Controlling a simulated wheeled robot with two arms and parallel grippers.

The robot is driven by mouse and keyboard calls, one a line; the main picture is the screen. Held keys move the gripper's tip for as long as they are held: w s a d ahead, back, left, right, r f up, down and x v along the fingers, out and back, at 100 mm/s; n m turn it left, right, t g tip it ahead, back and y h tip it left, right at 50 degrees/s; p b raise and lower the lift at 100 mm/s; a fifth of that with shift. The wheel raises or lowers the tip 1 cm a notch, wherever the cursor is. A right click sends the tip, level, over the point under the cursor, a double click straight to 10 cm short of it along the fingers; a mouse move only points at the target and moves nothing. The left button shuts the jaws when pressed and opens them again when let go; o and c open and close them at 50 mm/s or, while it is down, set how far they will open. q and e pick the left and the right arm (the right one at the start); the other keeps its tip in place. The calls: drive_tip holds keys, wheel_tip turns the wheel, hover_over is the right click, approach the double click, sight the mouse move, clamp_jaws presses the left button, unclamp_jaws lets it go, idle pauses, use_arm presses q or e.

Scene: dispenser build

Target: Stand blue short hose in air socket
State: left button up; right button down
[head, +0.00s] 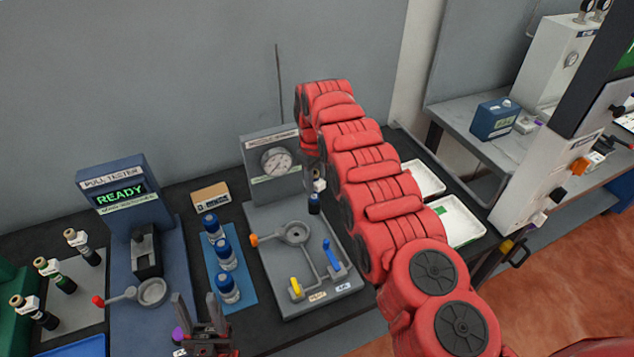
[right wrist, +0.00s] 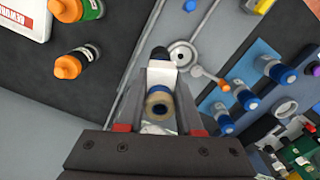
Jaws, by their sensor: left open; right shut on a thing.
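The short hose (right wrist: 158,102), with a brass-coloured end, a white tag and a dark end, is between my right gripper's fingers (right wrist: 160,105). In the head view the hose (head: 314,204) shows a dark blue lower end and hangs upright over the back right of the grey gauge station (head: 262,212). My red right arm hides the right gripper there. The station has a round cup (head: 295,233), a blue handle (head: 331,254) and a yellow handle (head: 295,286). I cannot tell which opening is the air socket. My left gripper (head: 203,318) is open and empty at the front.
Several blue-capped bottles (head: 225,252) stand on a blue mat left of the station. The pull tester (head: 118,205) reads READY. Several hoses (head: 85,248) stand on a grey plate at far left. White trays (head: 458,222) lie right of my arm.

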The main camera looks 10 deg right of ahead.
drive_tip(key=shift+a, duration=0.1)
drive_tip(key=shift+s+a+r+n+p, duration=0.15)
drive_tip(key=shift+a+n+p, duration=0.15)
drive_tip(key=shift+a+p, duration=0.15)
drive_tip(key=shift+f, duration=0.2)
drive_tip(key=shift+a, duration=0.1)
drive_tip(key=s+a+f+n+b, duration=0.1)
drive_tip(key=a+f+n, duration=0.1)
drive_tip(key=a+f, duration=0.2)
drive_tip(key=shift+s+a+f+n, duration=0.2)
drive_tip(key=shift+f+n, duration=0.2)
drive_tip(key=shift+f, duration=1.1)
